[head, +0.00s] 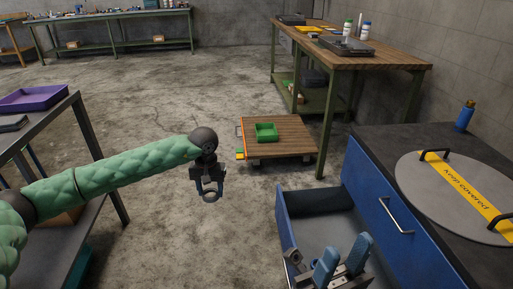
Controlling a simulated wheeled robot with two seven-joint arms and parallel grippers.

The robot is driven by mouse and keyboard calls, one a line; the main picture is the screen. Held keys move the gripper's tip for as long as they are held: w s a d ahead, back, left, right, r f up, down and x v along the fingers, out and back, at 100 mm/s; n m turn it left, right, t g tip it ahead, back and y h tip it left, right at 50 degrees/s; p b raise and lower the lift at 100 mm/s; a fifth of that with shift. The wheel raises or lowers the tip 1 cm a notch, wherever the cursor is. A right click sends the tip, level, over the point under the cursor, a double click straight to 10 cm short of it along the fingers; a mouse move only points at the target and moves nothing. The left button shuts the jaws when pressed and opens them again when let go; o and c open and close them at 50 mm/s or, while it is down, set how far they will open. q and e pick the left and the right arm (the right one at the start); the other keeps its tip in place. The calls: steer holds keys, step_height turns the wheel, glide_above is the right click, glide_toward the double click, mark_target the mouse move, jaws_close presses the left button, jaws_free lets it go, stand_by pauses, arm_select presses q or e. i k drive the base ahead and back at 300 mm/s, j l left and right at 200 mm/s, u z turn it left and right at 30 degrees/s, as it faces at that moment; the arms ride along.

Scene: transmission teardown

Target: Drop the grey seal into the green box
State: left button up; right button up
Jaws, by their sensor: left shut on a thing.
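The grey seal (210,197) is a small ring held in the jaws of my left gripper (209,189), which is shut on it. It hangs in the air over the concrete floor, left of the open drawer. The green box (266,132) is a small open box on a low wooden cart (290,141), farther back and right of my left gripper. The gripper is apart from the box.
A table with a purple tray (34,98) is at left. A wooden workbench (392,60) stands behind the cart. Floor between is clear.

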mark_target(266, 132)
steer(key=i+j+z, duration=0.1)
steer(key=j+z, duration=0.5)
steer(key=z, duration=0.15)
steer(key=i+j+z, duration=0.1)
steer(key=j+z, duration=0.65)
steer(key=i+j+z, duration=0.15)
steer(key=j+z, duration=0.25)
steer(key=j, duration=0.3)
steer(key=j+z, duration=0.35)
steer(key=j, duration=0.4)
steer(key=j+z, duration=0.4)
steer(key=j, duration=0.35)
steer(key=j+u, duration=0.15)
steer(key=j, duration=0.6)
steer(key=i+j+u, duration=0.2)
steer(key=j, duration=0.55)
steer(key=j+u, duration=0.2)
steer(key=u, duration=0.3)
steer(key=i+j+u, duration=0.1)
steer(key=u, duration=0.35)
steer(key=j+u, duration=0.2)
steer(key=u, duration=0.3)
steer(key=i+l, duration=0.05)
